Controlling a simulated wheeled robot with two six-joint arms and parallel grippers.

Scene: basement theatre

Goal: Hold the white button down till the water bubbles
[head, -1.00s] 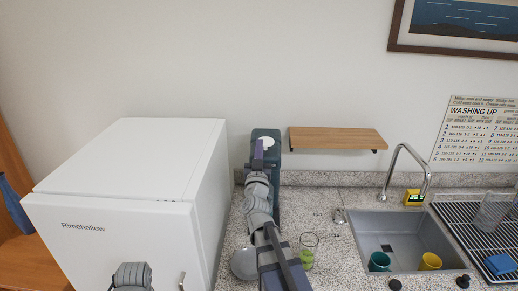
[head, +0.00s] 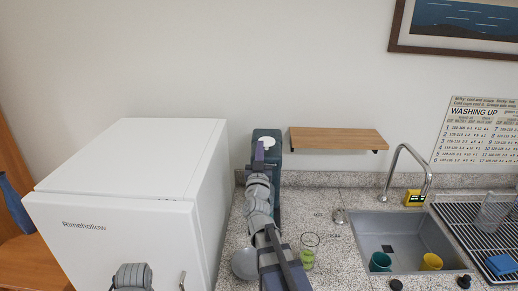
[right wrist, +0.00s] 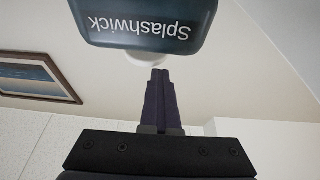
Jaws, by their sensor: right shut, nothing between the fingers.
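The dark teal Splashwick dispenser (head: 261,134) stands at the back of the counter, right of the white fridge. Its white button (head: 267,141) is a round disc on top. The right wrist view shows the dispenser (right wrist: 145,25) upside down, with the white button (right wrist: 125,55) at its edge. My right gripper (head: 259,147) is shut and empty, its tips at the near edge of the button. In the right wrist view the tips (right wrist: 160,72) overlap the button's rim; I cannot tell whether they touch it. My arm hides the dispenser's lower front. My left gripper is out of view.
A glass (head: 309,252) with green in its lower part stands right of my arm. The white fridge (head: 140,160) is close on the left. A wooden shelf (head: 338,139) juts from the wall. The sink (head: 405,236) lies right, holding teal and yellow cups.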

